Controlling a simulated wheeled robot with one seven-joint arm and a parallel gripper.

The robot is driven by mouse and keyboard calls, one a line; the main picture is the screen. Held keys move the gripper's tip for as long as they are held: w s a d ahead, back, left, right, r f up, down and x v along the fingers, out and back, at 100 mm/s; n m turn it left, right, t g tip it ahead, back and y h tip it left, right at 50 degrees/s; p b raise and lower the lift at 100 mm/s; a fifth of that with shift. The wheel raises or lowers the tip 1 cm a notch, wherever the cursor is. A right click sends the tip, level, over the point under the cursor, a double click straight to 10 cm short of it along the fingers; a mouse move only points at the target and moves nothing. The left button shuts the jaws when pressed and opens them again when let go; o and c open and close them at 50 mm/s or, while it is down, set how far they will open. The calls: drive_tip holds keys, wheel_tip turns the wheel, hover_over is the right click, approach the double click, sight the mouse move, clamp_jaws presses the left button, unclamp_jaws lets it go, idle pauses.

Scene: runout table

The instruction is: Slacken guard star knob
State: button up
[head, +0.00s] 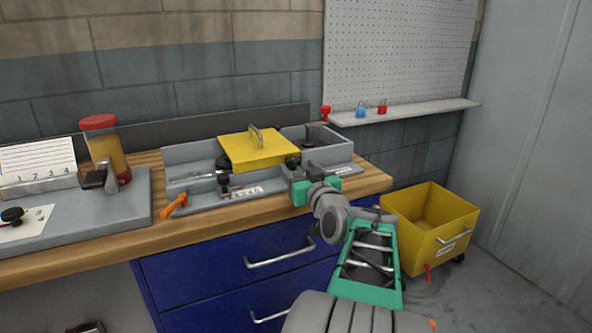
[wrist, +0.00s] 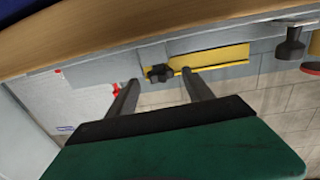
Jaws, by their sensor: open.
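The guard is a yellow plate (head: 258,148) with a metal handle, lying across a grey machine on the bench. A black star knob (head: 293,160) shows at the guard's right front corner. In the wrist view the star knob (wrist: 159,73) sits at the end of the guard's yellow edge (wrist: 220,59). My gripper (wrist: 160,78) is open, with its two dark fingers apart on either side of the knob in the picture. I cannot tell whether the fingers touch it. In the head view my wrist hides the fingertips.
Another black knob (head: 223,164) stands left of the guard. An orange lever (head: 175,205) sticks out at the machine's front left. A red-lidded jar (head: 104,145) stands further left. A yellow bin (head: 428,225) stands on the floor at the right. A shelf (head: 405,112) holds small padlocks.

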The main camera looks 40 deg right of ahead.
drive_tip(key=shift+x, duration=1.1)
drive_tip(key=shift+f, duration=0.1)
clamp_jaws()
